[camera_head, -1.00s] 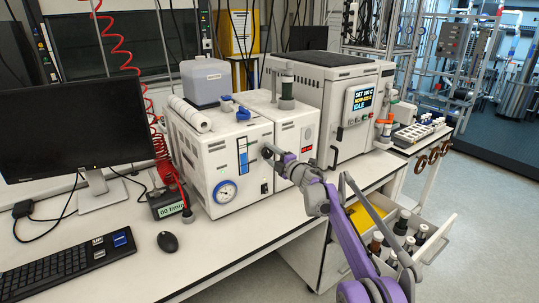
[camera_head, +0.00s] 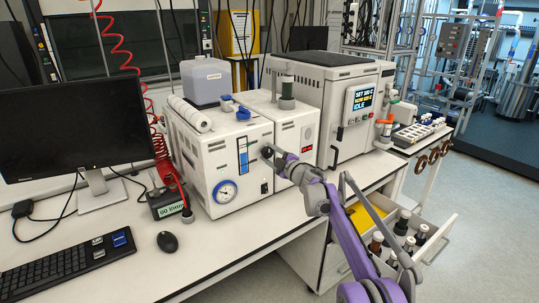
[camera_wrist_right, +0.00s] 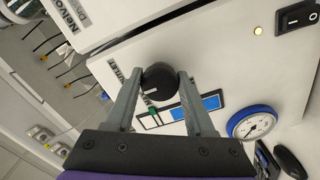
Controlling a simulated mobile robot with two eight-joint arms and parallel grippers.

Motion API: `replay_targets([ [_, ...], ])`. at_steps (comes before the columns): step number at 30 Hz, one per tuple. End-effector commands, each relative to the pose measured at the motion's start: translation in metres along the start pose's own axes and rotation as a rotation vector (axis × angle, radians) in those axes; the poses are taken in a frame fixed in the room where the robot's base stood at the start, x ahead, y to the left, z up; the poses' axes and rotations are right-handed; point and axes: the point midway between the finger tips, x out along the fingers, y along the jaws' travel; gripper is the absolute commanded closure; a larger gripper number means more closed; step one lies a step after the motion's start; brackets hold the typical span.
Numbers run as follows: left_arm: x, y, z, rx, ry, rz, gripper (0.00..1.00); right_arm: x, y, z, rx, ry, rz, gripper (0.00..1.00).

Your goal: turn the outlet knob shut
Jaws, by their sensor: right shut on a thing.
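The outlet knob (camera_wrist_right: 159,82) is a round black knob with a white pointer line, on the white front panel (camera_wrist_right: 245,65) of a bench unit. Its printed label is partly hidden by a finger. My right gripper (camera_wrist_right: 158,84) has its two grey fingers on either side of the knob and is shut on it. In the head view my right gripper (camera_head: 269,153) reaches the front of the white unit (camera_head: 210,150), right of the blue level strip (camera_head: 243,157). It hides most of the knob there. My left gripper is not in view.
A blue-rimmed gauge (camera_head: 225,191) sits low on the same panel. A grey reactor cabinet with a lit display (camera_head: 360,103) stands to the right. An open drawer of bottles (camera_head: 432,243) lies below the arm. A mouse (camera_head: 167,241) and keyboard (camera_head: 60,268) are on the bench.

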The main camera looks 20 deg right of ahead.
Motion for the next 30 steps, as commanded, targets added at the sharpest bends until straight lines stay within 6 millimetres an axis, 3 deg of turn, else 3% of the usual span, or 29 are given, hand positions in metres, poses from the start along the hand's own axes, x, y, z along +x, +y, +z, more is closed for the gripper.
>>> replay_targets([
  [5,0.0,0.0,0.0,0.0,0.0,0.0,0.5,0.0,-0.001,0.0,0.0,0.001,-0.001,1.0],
  [6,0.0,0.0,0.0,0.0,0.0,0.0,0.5,0.0,-0.001,0.0,0.0,0.001,-0.001,0.4],
  [10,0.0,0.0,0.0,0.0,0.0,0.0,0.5,0.0,-0.001,0.0,-0.001,0.001,-0.001,0.17],
  [22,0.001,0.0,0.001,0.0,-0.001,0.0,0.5,-0.005,0.0,0.0,-0.001,-0.001,0.0,0.16],
  [30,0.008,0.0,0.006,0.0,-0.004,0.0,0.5,-0.047,-0.001,0.001,-0.001,-0.002,0.0,0.16],
])
